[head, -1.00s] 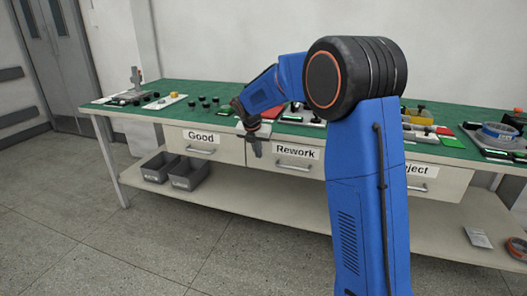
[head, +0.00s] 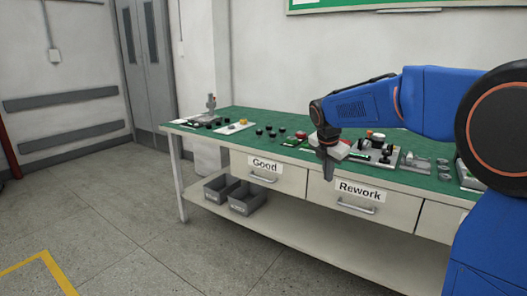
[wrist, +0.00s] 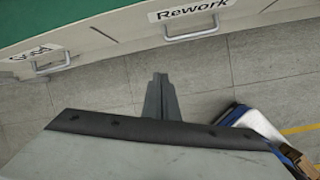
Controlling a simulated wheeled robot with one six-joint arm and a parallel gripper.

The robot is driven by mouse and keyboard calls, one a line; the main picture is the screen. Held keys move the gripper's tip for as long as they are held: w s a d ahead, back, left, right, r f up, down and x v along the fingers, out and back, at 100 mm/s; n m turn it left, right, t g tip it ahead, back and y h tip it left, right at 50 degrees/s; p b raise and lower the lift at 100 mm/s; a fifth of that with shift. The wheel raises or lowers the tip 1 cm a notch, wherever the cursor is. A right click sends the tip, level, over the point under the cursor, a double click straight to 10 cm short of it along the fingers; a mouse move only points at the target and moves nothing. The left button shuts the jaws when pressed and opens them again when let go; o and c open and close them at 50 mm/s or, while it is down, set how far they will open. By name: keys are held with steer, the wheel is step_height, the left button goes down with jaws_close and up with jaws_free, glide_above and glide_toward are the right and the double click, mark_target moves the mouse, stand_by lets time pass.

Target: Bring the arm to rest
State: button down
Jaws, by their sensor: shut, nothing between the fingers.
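My blue arm reaches in from the right in the head view. My gripper (head: 326,168) points down just in front of the bench's front edge, near the Good and Rework drawers. In the wrist view my gripper (wrist: 160,82) shows as a narrow pair of fingers, shut and empty, over the grey floor. The Rework drawer (head: 352,193) is closed, and it also shows in the wrist view (wrist: 180,30). The Good drawer (head: 275,175) is closed too.
The workbench's green top (head: 232,118) holds several small dark parts, boards and fixtures. Two grey bins (head: 247,198) stand on the lower shelf (head: 325,233). A grey double door (head: 145,60) is at the back left. The floor (head: 130,225) to the left is clear.

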steer(key=s+d+m+y, duration=0.1)
steer(key=s+d+m, duration=0.2)
steer(key=s+m, duration=1.5)
steer(key=s+f+m, duration=0.3)
steer(key=s+f, duration=0.1)
steer(key=s, duration=0.7)
steer(key=s+f+m+t+y, duration=0.1)
steer(key=s+f+m, duration=0.2)
steer(key=s, duration=0.9)
steer(key=shift+a+f+m, duration=0.25)
steer(key=shift+f+m, duration=0.05)
steer(key=shift+f, duration=0.2)
